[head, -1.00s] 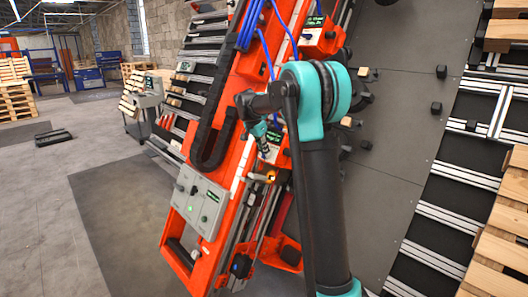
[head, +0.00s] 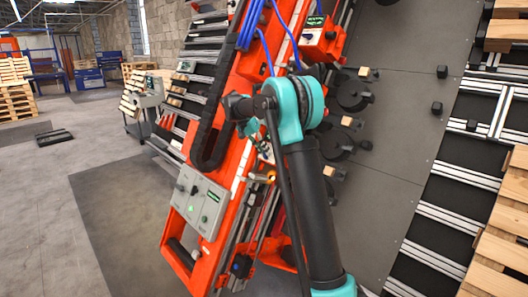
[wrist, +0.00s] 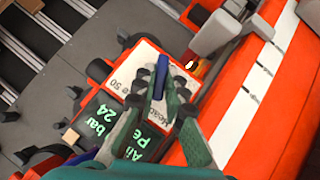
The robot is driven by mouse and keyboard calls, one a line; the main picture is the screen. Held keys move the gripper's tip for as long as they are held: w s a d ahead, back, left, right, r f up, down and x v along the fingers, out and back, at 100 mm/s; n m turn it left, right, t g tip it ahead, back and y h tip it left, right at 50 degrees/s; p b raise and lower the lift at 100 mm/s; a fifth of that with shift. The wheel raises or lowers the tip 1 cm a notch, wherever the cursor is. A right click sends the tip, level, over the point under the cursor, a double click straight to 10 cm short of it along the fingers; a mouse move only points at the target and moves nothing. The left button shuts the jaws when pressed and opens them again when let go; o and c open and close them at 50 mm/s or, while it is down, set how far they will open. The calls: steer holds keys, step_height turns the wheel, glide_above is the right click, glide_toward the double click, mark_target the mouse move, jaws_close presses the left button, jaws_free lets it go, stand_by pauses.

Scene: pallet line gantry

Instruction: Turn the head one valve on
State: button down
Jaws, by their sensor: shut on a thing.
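In the wrist view, a dark blue valve lever (wrist: 161,76) stands up in front of a white label (wrist: 148,62) reading "Head". A dark panel with green text (wrist: 112,122) sits beside the label. My gripper (wrist: 161,98) has its green fingers on both sides of the lever and is shut on it. The contact itself is partly hidden by the fingers. In the head view, my gripper (head: 250,128) is small and mostly hidden by my arm, by the head unit on the orange gantry beam (head: 235,105).
Another red head unit (head: 320,42) with blue hoses is higher up. Black round parts (head: 352,92) stand on the grey plate at right. Open floor (head: 95,190) lies at left.

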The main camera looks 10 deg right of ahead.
steer(key=n+h, duration=0.2)
steer(key=n, duration=0.1)
steer(key=n+g+h, duration=0.1)
steer(key=n+h, duration=0.4)
steer(key=n, duration=0.1)
steer(key=shift+w+a+f+n+g, duration=0.15)
steer(key=shift+a+f+n+g, duration=0.15)
steer(key=shift+a+f+g, duration=0.1)
steer(key=shift+h, duration=0.4)
steer(key=c, duration=1.6)
jaws_free()
steer(key=shift+d, duration=0.1)
step_height(320, 180, up, 10)
